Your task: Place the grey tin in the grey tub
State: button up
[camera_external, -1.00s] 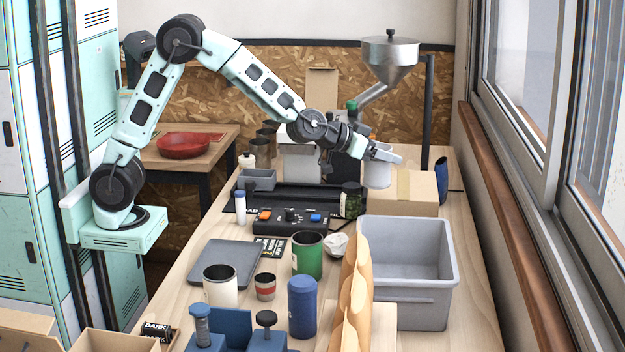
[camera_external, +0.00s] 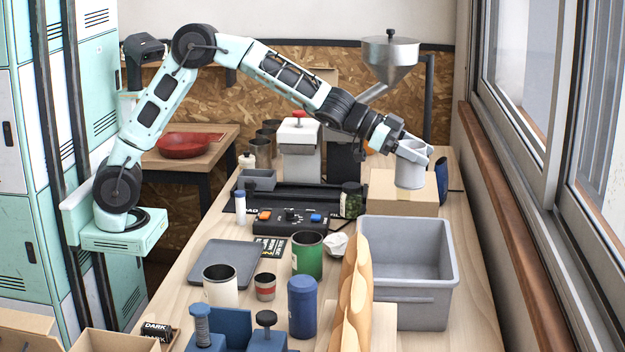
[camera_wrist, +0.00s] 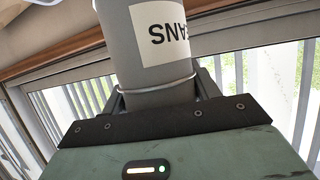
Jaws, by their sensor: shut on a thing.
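The grey tin (camera_external: 409,174) is held up by my gripper (camera_external: 414,152) in the external view, in front of and above the cardboard box. In the wrist view the tin (camera_wrist: 150,70) fills the space between the fingers and shows a white label with dark letters. My gripper is shut on it. The grey tub (camera_external: 411,291) stands on the bench, nearer the camera and below the tin, with its open top up. The inside that I can see is empty. The tin is apart from the tub.
A cardboard box (camera_external: 381,194) stands behind the tub. A dark jar (camera_external: 351,200), a green tin (camera_external: 307,256) and a blue canister (camera_external: 302,306) stand further left. The window wall runs along the right.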

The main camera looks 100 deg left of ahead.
jog(key=shift+w+d+r+m+h, duration=0.1)
jog(key=shift+w+d+m+h, duration=0.15)
jog(key=shift+d+m+h, duration=0.35)
jog(key=d+f+m+g+h, duration=0.2)
jog(key=d+m+g+h, duration=0.15)
jog(key=d, duration=0.25)
jog(key=d+f+m+g+h, duration=0.3)
jog(key=d+m+h, duration=0.15)
jog(key=d, duration=0.25)
jog(key=shift+s+d+f+m+g+h, duration=0.35)
jog(key=shift+f+m+g, duration=0.4)
jog(key=shift+f, duration=2.25)
jog(key=shift+s+d+f+m+g+h, duration=0.2)
jog(key=shift+s+d+f+m+g, duration=0.4)
jog(key=shift+f, duration=2.35)
jog(key=shift+s+d+f+m+g+h, duration=0.25)
jog(key=shift+f+m+g, duration=0.6)
jog(key=shift+f, duration=2.15)
